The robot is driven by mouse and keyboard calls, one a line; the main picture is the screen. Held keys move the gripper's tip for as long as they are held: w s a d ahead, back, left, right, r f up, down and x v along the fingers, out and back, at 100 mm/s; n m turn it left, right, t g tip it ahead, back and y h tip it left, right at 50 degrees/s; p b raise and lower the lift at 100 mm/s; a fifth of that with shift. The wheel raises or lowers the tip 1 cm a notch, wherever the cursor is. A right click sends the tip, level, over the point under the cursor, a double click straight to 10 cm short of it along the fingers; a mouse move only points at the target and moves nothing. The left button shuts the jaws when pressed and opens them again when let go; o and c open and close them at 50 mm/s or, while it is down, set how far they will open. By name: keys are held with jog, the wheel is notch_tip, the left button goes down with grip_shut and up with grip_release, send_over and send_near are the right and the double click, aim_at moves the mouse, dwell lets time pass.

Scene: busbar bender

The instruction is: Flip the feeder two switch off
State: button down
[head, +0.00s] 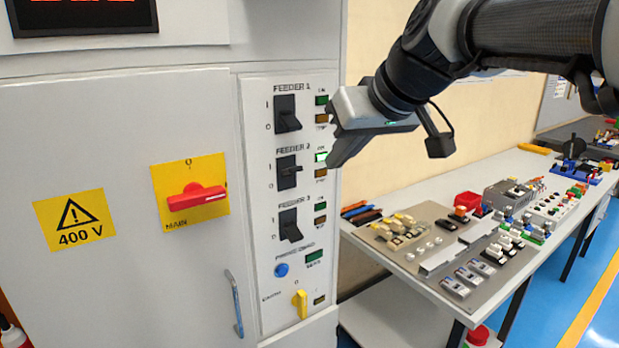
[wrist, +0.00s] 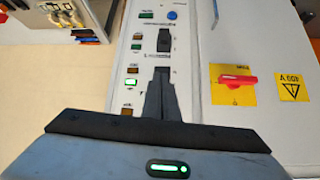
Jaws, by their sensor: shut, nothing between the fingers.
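The feeder two switch (head: 286,178) is a dark rocker with a lever on the white panel, in the middle of three switches. Its lever stands out roughly level, unlike the drooping levers above and below. Its upper green lamp (head: 320,157) is lit; the amber lamp (head: 320,173) below looks dim. My gripper (head: 334,161) is shut and empty, to the right of the switch and in front of the panel. In the wrist view the dark fingers (wrist: 161,95) overlap the lower part of the feeder two switch (wrist: 162,74); I cannot tell whether they touch it.
The feeder one switch (head: 287,112) is above and the feeder three switch (head: 289,224) below. A red main handle (head: 196,197) and a blue door handle (head: 235,303) are to the left. A blue button (head: 281,270) and yellow knob (head: 300,303) are lower. A cluttered bench (head: 400,296) stands right.

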aim_at(292, 171)
jog(key=w+a+r+n+y, duration=0.1)
jog(key=w+a+r, duration=0.1)
jog(key=w, duration=0.3)
jog(key=shift+w+a+r+n+t+b, duration=0.15)
jog(key=shift+a+r+n+t+b, duration=0.15)
jog(key=shift+a+b, duration=0.1)
jog(key=shift+f, duration=0.15)
jog(key=x, duration=0.9)
jog(key=shift+w+a+f, duration=0.2)
jog(key=shift+w+a, duration=0.05)
jog(key=shift+w, duration=0.05)
jog(key=shift+s+f+y+b, duration=0.1)
jog(key=shift+f+y+b, duration=0.2)
jog(key=shift+b, duration=0.3)
